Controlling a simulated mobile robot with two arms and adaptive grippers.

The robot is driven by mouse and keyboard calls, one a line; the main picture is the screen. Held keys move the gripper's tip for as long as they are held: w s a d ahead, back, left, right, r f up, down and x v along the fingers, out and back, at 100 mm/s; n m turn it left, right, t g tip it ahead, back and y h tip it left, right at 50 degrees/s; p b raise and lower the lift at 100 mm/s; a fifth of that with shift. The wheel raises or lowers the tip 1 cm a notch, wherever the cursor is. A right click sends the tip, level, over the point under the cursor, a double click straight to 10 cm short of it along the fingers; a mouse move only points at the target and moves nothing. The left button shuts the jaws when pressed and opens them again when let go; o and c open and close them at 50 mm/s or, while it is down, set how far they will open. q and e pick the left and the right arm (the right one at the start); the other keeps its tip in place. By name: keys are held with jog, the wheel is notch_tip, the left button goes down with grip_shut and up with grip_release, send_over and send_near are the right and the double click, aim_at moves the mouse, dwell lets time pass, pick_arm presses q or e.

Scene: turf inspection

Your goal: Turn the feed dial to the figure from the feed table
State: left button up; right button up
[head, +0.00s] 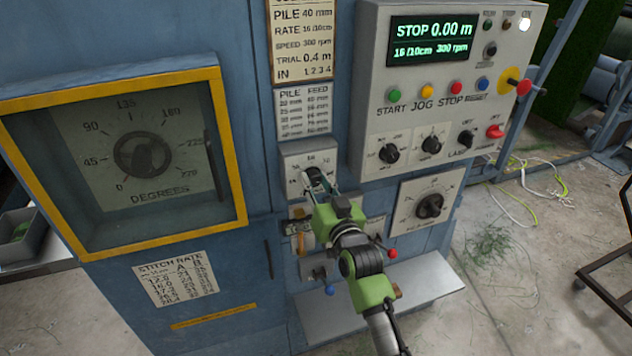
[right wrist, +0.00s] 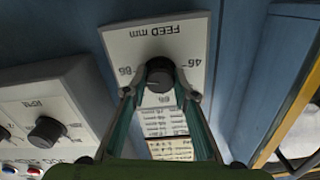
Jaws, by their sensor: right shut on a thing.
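The feed dial is a black knob (right wrist: 160,76) on a white plate (right wrist: 115,45) marked FEED mm, upside down in the right wrist view. The same plate (head: 296,155) shows in the head view, its knob mostly hidden by my gripper. My right gripper (right wrist: 160,94) is shut on the knob, one fingertip on each side. It also shows in the head view (head: 317,182). The exact figure at the pointer cannot be told. The feed table (head: 303,112), headed PILE and FEED, hangs above the dial; its rows are too small to read surely. My left gripper is not in view.
A card (head: 302,40) above reads PILE 40 mm. The control panel (head: 440,85) at right shows STOP 0.00 m. A yellow-framed degrees dial (head: 142,155) is at left. Another dial (head: 430,206) and a metal shelf (head: 425,278) are close to my right arm.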

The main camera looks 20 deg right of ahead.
jog(key=shift+f, duration=0.1)
jog(key=o, duration=1.1)
jog(key=shift+s, duration=0.15)
jog(key=s, duration=1.1)
jog(key=shift+s+d, duration=0.15)
jog(key=shift+s, duration=0.25)
